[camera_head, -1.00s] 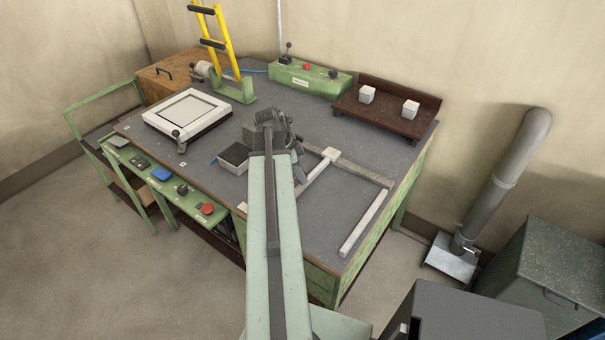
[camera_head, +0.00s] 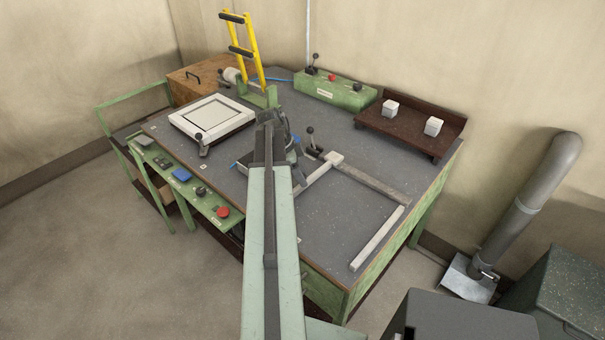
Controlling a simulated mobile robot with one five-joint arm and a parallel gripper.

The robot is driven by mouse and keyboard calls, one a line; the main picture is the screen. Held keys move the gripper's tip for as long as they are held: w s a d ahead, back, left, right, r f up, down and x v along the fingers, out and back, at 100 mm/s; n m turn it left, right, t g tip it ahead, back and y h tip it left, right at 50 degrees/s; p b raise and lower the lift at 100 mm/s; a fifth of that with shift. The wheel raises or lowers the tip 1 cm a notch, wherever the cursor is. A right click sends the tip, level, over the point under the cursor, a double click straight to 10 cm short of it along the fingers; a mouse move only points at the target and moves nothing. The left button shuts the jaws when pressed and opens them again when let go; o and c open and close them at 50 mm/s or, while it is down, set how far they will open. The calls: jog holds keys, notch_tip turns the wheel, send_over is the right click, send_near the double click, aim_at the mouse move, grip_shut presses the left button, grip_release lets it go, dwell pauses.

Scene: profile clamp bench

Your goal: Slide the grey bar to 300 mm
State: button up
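A flat grey bar (camera_head: 372,183) lies on the bench top, running from a pale corner block (camera_head: 334,158) toward the right. A paler bar (camera_head: 377,239) lies near the right front edge, its far end close to the grey bar's right end. Another pale bar (camera_head: 317,177) runs from the corner block down-left, its near end behind my arm. My gripper (camera_head: 275,128) is at the far end of my arm, left of the corner block and apart from the grey bar. Its fingers are hidden or too small to tell open from shut. No millimetre scale is readable.
A black-knobbed lever (camera_head: 311,140) stands beside the corner block. A dark box (camera_head: 247,160) is partly behind my arm. A white framed plate (camera_head: 212,118), a green control box (camera_head: 335,92) and a brown rack (camera_head: 411,124) with two white blocks stand around. Bench top between the bars is clear.

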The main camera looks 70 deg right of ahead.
jog(key=p+v, duration=0.7)
jog(key=shift+r, duration=0.35)
jog(key=shift+w, duration=0.2)
jog(key=b+x, duration=0.7)
jog(key=shift+d+f, duration=0.1)
jog(key=shift+f, duration=0.3)
jog(key=shift+r, duration=0.1)
